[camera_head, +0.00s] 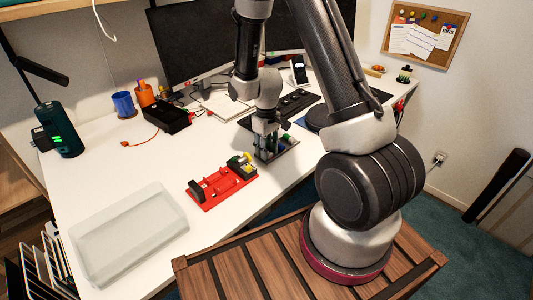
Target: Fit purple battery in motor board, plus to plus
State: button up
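A red board (222,186), which looks like the motor board, lies on the white table left of my gripper. It carries a dark block at its left end, red raised parts in the middle and a dark and yellow part at its right end. My gripper (265,150) points down over a dark tray (288,150) with small greenish upright things around the fingertips. The fingers are small and partly merge with these things, so I cannot tell whether they are open or shut. I cannot make out the purple battery or any plus marks.
A clear, shallow bin (128,232) lies at the table's front left. A dark green cylinder (59,130), a blue cup (124,105), an orange container (145,94) and a black box (167,117) stand farther back. A keyboard (297,103) lies behind my gripper. The table between bin and board is clear.

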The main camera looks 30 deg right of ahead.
grip_shut()
jog(key=shift+r, duration=3.55)
